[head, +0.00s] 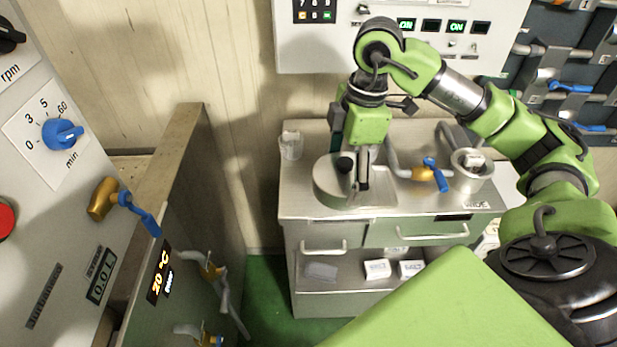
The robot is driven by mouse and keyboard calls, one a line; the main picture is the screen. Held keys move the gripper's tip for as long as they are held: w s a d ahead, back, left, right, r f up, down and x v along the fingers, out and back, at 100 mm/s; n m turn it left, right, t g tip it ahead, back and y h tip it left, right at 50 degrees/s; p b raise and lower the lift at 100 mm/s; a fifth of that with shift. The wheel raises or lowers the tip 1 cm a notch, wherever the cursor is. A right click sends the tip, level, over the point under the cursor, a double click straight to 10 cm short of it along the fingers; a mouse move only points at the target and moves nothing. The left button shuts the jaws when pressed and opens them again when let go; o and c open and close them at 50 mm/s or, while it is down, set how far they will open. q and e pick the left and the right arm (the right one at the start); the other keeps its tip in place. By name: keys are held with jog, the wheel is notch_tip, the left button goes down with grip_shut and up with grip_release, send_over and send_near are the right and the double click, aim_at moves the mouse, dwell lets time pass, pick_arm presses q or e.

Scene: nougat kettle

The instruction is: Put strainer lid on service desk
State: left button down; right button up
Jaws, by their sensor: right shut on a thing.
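The strainer lid (327,186) is a round grey metal piece with a black knob on its top. It is at the left part of the service desk (296,197), a metal cabinet with a flat top. My right gripper (361,183) reaches down from above and is shut on the lid. The lid is over the desk top near its front edge; I cannot tell whether it rests on the surface or hangs just above it. My left gripper is not in view.
A small clear cup (291,146) stands at the desk's back left. A metal pot (472,172) and a pipe with a blue-handled brass valve (430,174) occupy the right side. Small white boxes (377,268) lie on the lower shelf. The kettle machine's panel (75,175) stands at the left.

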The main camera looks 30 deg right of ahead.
aim_at(330, 158)
jog(key=w, duration=0.1)
jog(key=w+f, duration=0.1)
jog(key=w, duration=0.1)
jog(key=w+p, duration=0.1)
jog(key=shift+w+a+f, duration=0.2)
jog(key=shift+w+f, duration=0.1)
jog(key=w+f, duration=0.2)
jog(key=w+f+p, duration=0.1)
jog(key=w+f, duration=0.1)
jog(key=f, duration=0.1)
jog(key=shift+w+a+f, duration=0.1)
jog(key=shift+w+f, duration=0.2)
jog(key=shift+f, duration=0.05)
jog(key=shift+w+f, duration=0.25)
jog(key=shift+f, duration=0.05)
notch_tip(330, 158, down, 2)
jog(key=shift+f+p, duration=0.15)
jog(key=shift+p, duration=0.6)
jog(key=shift+f, duration=0.4)
